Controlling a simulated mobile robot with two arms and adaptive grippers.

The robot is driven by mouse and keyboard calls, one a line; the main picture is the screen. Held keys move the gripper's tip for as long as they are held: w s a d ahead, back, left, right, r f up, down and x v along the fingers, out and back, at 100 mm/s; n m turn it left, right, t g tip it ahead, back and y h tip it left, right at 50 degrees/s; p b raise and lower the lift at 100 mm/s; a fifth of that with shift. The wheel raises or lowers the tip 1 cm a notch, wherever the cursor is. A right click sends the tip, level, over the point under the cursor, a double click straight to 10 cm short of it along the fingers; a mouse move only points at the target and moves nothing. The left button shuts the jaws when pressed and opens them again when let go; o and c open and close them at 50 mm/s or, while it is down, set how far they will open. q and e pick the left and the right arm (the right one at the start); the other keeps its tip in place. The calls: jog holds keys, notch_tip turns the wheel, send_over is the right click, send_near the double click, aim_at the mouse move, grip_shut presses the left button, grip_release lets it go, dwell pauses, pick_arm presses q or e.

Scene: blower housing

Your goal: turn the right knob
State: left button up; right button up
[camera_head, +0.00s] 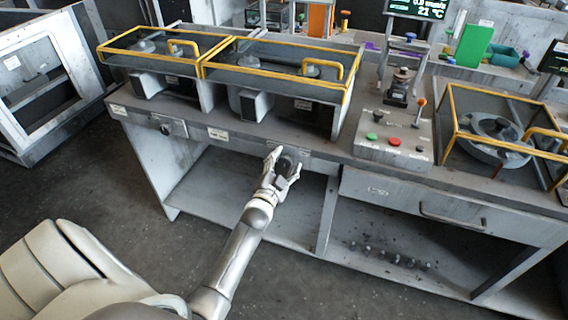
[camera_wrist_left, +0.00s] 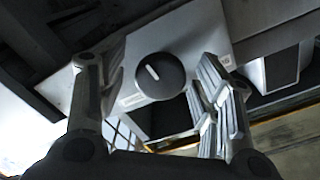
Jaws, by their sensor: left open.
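The right knob (camera_wrist_left: 160,76) is a round black dial with a white pointer line, set on a light grey plate; in the wrist view the line tilts up to the left. In the head view this dark knob (camera_head: 285,164) shows on the bench front between the fingers of my left gripper (camera_head: 285,158). In the wrist view my left gripper (camera_wrist_left: 150,72) is open, one finger on each side of the knob, with gaps showing; I cannot tell any contact. Another dark knob (camera_head: 166,129) sits further left on the bench front. My right gripper is not in view.
Two yellow-framed blower housings (camera_head: 275,60) stand on the bench above the knobs. A control box (camera_head: 392,141) with red and green buttons and a drawer handle (camera_head: 452,216) lie to the right. Below is an open shelf (camera_head: 240,200); the floor in front is clear.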

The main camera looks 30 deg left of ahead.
pick_arm(q)
jog(key=v, duration=1.2)
dwell(0.4)
jog(key=s+d+f+n+g+h, duration=0.1)
jog(key=s+d+f+g, duration=0.2)
jog(key=f, duration=0.7)
jog(key=s+d+f+g+h, duration=0.2)
jog(key=s+d+f, duration=0.15)
jog(key=f, duration=0.55)
jog(key=s+d+f+n+g+h, duration=0.1)
jog(key=s+d+f+g, duration=0.3)
jog(key=f, duration=0.6)
jog(key=s+f+g, duration=0.2)
jog(key=s+f, duration=0.3)
jog(key=s, duration=0.5)
jog(key=s+f+g, duration=0.3)
jog(key=s+f, duration=0.3)
jog(key=s, duration=0.4)
jog(key=s+f+g, duration=0.2)
jog(key=s+f, duration=0.3)
jog(key=s, duration=0.6)
jog(key=shift+d+f+n, duration=0.25)
jog(key=shift+d+n, duration=0.15)
jog(key=shift+d, duration=0.05)
jog(key=shift+w, duration=0.1)
